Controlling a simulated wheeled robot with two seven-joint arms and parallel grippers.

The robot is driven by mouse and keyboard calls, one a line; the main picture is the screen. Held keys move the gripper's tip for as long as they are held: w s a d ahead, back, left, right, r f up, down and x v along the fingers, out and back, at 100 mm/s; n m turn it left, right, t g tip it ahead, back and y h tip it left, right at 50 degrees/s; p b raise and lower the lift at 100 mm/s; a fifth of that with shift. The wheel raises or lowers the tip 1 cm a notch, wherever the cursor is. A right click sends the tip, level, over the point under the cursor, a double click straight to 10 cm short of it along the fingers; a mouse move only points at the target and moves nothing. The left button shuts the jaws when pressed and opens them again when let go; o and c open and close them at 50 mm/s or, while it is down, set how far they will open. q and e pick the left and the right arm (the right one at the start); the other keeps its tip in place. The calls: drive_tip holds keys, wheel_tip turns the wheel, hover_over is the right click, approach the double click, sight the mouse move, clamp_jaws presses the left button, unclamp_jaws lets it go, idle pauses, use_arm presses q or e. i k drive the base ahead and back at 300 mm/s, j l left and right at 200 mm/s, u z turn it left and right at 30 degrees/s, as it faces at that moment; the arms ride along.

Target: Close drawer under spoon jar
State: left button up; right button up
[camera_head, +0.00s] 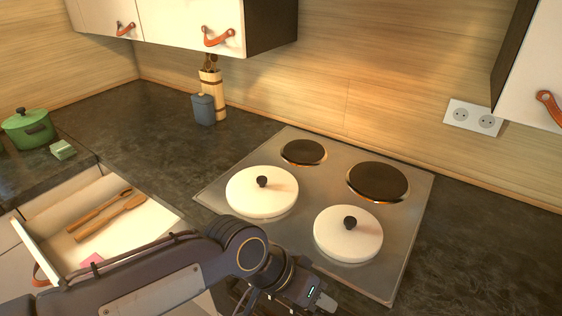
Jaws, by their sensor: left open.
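The spoon jar (217,88), pale wood with dark bands and spoons in it, stands on the dark counter by the back wall. An open white drawer (152,222) is at the lower left, below the counter edge. Its front panel (33,250) faces left and bears an orange leather pull (40,276). Wooden utensils (110,217) lie inside. My left arm crosses in front of the drawer's near side and hides part of it. My left gripper (321,300) is open at the bottom edge, near the stove front, well right of the drawer. My right gripper is out of view.
A steel stove (225,187) holds two white lidded pots, left (262,196) and right (347,238). A blue container (203,109) stands beside the jar. A green pot (27,130) and a green block (62,149) are at the left. Cupboards hang above.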

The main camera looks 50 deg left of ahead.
sight(54, 249)
drive_tip(key=k+j+u, duration=0.25)
drive_tip(key=k, duration=0.5)
drive_tip(key=u, duration=2.7)
drive_tip(key=i+l, duration=0.6)
drive_tip(key=l+z, duration=0.05)
drive_tip(key=l, duration=0.05)
